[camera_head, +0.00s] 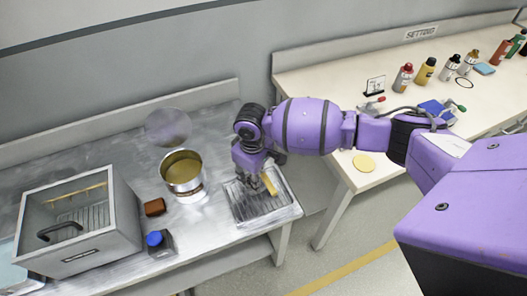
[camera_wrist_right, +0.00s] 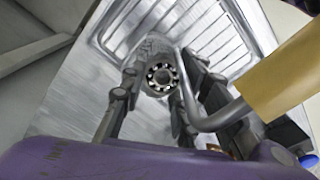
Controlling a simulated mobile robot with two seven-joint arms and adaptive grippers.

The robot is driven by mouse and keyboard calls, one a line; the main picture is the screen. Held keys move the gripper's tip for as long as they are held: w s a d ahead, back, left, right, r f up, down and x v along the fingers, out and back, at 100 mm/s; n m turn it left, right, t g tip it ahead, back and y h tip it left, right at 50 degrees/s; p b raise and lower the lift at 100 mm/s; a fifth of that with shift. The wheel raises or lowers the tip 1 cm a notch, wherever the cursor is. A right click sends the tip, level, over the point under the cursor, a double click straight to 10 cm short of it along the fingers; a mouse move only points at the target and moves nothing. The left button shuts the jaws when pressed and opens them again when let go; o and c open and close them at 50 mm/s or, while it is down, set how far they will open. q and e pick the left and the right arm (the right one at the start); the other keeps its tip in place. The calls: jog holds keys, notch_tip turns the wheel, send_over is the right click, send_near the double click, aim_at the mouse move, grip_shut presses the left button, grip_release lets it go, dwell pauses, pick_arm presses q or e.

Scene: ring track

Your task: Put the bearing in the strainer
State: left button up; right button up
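The bearing (camera_wrist_right: 162,76), a metal ring with dark and bright balls, shows in the right wrist view between the fingers of my right gripper (camera_wrist_right: 163,68). The fingers are spread, with a gap on each side of it. The strainer (camera_wrist_right: 195,118) has a bent metal rod and a tan handle (camera_wrist_right: 272,80). A grey mesh-like patch lies around and under the bearing, so it appears to be in the strainer's bowl. In the head view my right gripper (camera_head: 252,178) is over the ribbed drain tray (camera_head: 275,208). It hides the bearing there. My left gripper is out of view.
A metal pot (camera_head: 183,187) with yellowish content stands left of the tray. A cream table (camera_head: 345,150) with bottles is at right.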

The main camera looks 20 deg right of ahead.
jog(key=o, duration=0.4)
jog(key=shift+s+f, duration=0.25)
jog(key=shift+f, duration=0.35)
jog(key=shift+s+f, duration=0.25)
jog(key=shift+f, duration=0.35)
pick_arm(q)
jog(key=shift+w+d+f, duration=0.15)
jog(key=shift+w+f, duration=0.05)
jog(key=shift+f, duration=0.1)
pick_arm(e)
jog(key=r, duration=0.2)
jog(key=w+r, duration=0.1)
jog(key=r, duration=0.4)
jog(key=shift+w+d+r+p, duration=0.1)
jog(key=shift+w+r+p, duration=0.05)
jog(key=shift+r+p, duration=0.25)
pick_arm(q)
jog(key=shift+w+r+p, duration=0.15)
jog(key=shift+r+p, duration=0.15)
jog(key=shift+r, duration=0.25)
pick_arm(e)
notch_tip(320, 180, up, 6)
jog(key=shift+r, duration=0.25)
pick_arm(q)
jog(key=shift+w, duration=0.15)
